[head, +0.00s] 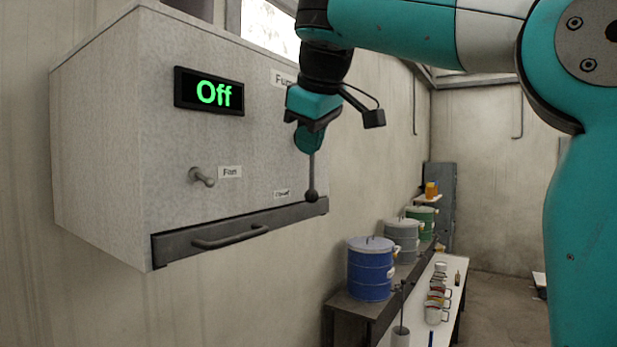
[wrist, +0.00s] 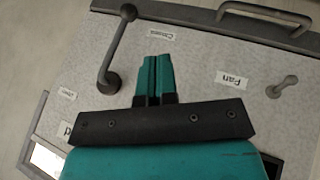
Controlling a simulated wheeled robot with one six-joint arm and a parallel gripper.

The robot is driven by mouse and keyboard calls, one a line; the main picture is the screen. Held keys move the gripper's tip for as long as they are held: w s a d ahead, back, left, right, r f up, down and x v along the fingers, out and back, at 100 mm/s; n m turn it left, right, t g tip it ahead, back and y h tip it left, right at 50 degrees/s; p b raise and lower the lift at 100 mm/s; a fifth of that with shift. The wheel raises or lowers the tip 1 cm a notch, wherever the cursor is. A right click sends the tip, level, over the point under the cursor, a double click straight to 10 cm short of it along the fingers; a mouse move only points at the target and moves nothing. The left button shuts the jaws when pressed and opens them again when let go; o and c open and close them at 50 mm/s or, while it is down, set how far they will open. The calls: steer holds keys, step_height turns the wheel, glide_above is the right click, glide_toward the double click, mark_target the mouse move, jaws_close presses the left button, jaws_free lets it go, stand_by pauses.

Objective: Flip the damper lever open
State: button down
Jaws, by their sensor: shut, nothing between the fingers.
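The damper lever is a dark grey rod with a ball end (head: 311,194), hanging down on the front of the pale hood box beside a small label. In the wrist view the whole lever (wrist: 116,50) shows, from its round pivot to its ball. The label "Closed" (wrist: 161,33) is near the ball end; another label (wrist: 67,95), too blurred to read surely, lies on the pivot's other side. My gripper (head: 309,140) is in front of the box at the lever's upper part and hides the pivot in the head view. Its teal fingers (wrist: 154,58) are together and empty, apart from the lever in the wrist view.
The box carries a display (head: 209,92) reading "Off", a fan knob (head: 203,177) and a bottom sash with a handle (head: 230,237). Below right, a bench holds a blue drum (head: 370,270), other drums and cups. Open space lies right of the box.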

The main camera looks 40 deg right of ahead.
mark_target(310, 189)
steer(key=shift+f, duration=0.1)
steer(key=w+d+f+b, duration=0.3)
steer(key=w+d+f, duration=0.2)
steer(key=w+f, duration=0.2)
steer(key=shift+w+f, duration=0.2)
steer(key=shift+f, duration=0.8)
steer(key=shift+d, duration=0.1)
steer(key=shift+d, duration=0.15)
